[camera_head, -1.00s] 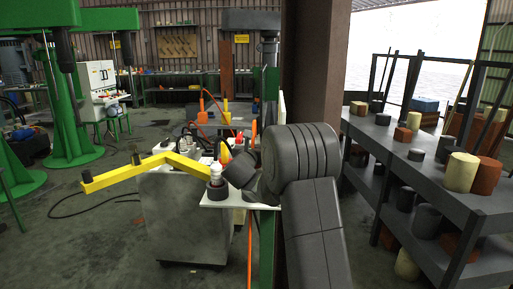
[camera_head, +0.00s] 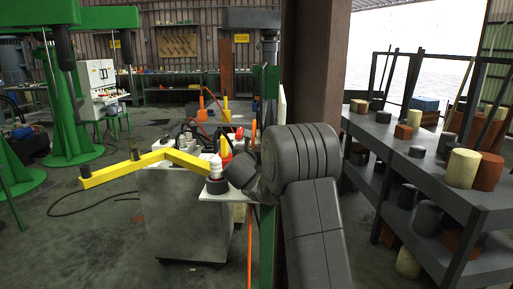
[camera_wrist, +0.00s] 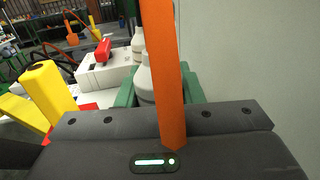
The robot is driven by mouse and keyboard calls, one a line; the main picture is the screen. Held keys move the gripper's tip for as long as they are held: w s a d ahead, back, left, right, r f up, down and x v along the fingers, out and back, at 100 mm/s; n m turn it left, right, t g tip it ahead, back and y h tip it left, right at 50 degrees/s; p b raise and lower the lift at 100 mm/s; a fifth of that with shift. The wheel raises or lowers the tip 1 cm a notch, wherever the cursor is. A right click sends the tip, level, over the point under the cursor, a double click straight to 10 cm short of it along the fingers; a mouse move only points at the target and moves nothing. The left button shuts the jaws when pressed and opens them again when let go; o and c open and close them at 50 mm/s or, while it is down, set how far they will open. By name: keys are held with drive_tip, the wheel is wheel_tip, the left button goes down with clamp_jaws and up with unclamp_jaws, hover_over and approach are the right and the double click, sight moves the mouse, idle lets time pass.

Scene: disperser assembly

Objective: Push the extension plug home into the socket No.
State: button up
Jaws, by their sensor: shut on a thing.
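My gripper's dark body (camera_wrist: 160,140) fills the bottom of the wrist view. A tall orange piece (camera_wrist: 161,70) rises in front of it, close to the camera. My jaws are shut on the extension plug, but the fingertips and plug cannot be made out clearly. A white box with a red part on top (camera_wrist: 108,68) lies beyond, to the left; I cannot tell whether it holds the socket. In the head view my grey arm hides the gripper's working area.
A yellow bar (camera_head: 130,171) reaches left over a grey cabinet (camera_head: 183,215). White bottles (camera_wrist: 144,78) stand behind the orange piece. A pale wall (camera_wrist: 250,55) is close on the right. A loaded shelf (camera_head: 400,140) stands right of a brown column (camera_head: 318,70).

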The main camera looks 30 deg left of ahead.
drive_tip(key=shift+f, duration=0.25)
drive_tip(key=o, duration=1.2)
drive_tip(key=shift+r, duration=0.1)
drive_tip(key=b+v, duration=0.1)
drive_tip(key=v, duration=1.3)
drive_tip(key=shift+w, duration=0.1)
drive_tip(key=p+x, duration=0.1)
drive_tip(key=x, duration=1.3)
drive_tip(key=shift+r, duration=0.15)
drive_tip(key=shift+r+p, duration=0.25)
drive_tip(key=shift+p, duration=0.1)
